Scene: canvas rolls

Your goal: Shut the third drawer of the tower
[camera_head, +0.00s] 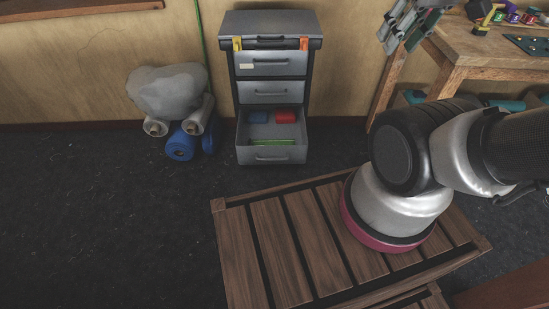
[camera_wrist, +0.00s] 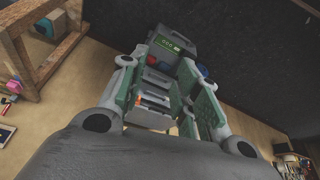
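The grey drawer tower (camera_head: 226,90) stands against the wall left of centre in the head view. Its third drawer (camera_head: 272,155), the lowest, is pulled far out. A blue item (camera_head: 258,117), a red item (camera_head: 286,117) and a green item (camera_head: 272,142) lie in it. The two drawers above look shut. My gripper (camera_head: 402,36) is raised at the upper right, apart from the tower. In the wrist view my gripper (camera_wrist: 171,65) has its green-padded fingers apart with nothing held. The tower and its open drawer (camera_wrist: 182,44) show between and beyond the fingers, upside down and partly hidden.
A wooden slatted platform (camera_head: 270,250) is in front, below my arm. Rolls (camera_head: 181,143) and a grey sack-like lump (camera_head: 168,90) are left of the tower. A wooden workbench (camera_head: 480,50) with small items stands at the right. Dark floor is clear before the drawer.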

